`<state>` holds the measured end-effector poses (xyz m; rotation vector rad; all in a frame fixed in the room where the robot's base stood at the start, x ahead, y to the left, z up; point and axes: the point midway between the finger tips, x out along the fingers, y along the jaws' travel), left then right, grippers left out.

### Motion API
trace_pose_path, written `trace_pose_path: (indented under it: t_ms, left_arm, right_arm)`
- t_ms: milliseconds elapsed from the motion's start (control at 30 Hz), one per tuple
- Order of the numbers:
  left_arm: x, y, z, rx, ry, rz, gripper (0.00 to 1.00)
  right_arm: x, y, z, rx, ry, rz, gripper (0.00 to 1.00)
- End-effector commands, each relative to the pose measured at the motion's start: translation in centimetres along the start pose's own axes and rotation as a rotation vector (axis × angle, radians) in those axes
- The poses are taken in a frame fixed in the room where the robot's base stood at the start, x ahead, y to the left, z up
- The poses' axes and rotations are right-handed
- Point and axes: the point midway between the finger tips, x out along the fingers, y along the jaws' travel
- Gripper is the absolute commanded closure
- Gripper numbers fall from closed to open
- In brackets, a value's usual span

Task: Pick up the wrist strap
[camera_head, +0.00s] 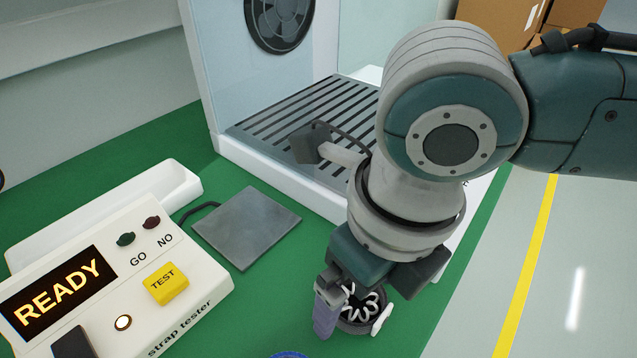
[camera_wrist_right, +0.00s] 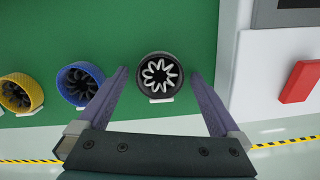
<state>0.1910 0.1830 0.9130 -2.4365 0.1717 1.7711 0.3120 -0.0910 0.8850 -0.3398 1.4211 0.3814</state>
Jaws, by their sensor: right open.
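Several round bands that look like wrist straps stand in a row on the green mat, each with a white tab. The dark one with a white coil inside (camera_wrist_right: 158,85) is between the open fingers of my right gripper (camera_wrist_right: 159,73) in the right wrist view. In the head view the same dark strap (camera_head: 356,325) is partly hidden by my right gripper (camera_head: 348,312), which is over it. A blue strap (camera_wrist_right: 80,83) and a yellow strap (camera_wrist_right: 20,93) stand to its left in the wrist view. Only the blue strap's edge (camera_head: 290,354) shows in the head view. My left gripper is not visible.
A white strap tester (camera_head: 205,285) reading READY stands at left, with a grey plate (camera_head: 246,228) beside it. A white booth with a slatted floor (camera_head: 262,125) and a fan is behind. A red block (camera_wrist_right: 300,82) shows at the wrist view's right.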

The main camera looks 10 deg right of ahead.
Motion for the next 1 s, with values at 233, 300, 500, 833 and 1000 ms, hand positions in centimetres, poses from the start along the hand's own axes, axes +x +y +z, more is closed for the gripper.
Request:
trace_pose_path:
  t_ms: [233, 300, 500, 833, 1000]
  left_arm:
    - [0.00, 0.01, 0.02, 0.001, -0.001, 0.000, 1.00]
    - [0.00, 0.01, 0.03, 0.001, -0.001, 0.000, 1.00]
    - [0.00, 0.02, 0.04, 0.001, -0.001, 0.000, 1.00]
    - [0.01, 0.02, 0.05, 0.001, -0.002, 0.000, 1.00]
    - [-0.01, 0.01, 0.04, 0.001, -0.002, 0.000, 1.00]
  right_arm:
    - [-0.05, 0.00, 0.01, 0.001, 0.000, 0.000, 0.21]
    - [-0.05, 0.00, 0.01, 0.001, 0.000, 0.000, 0.29]
    - [-0.06, -0.01, 0.01, 0.001, 0.000, 0.000, 0.52]
    - [-0.07, -0.01, 0.02, 0.001, -0.001, 0.000, 0.81]
    - [-0.14, 0.00, 0.04, 0.001, -0.001, 0.000, 0.82]
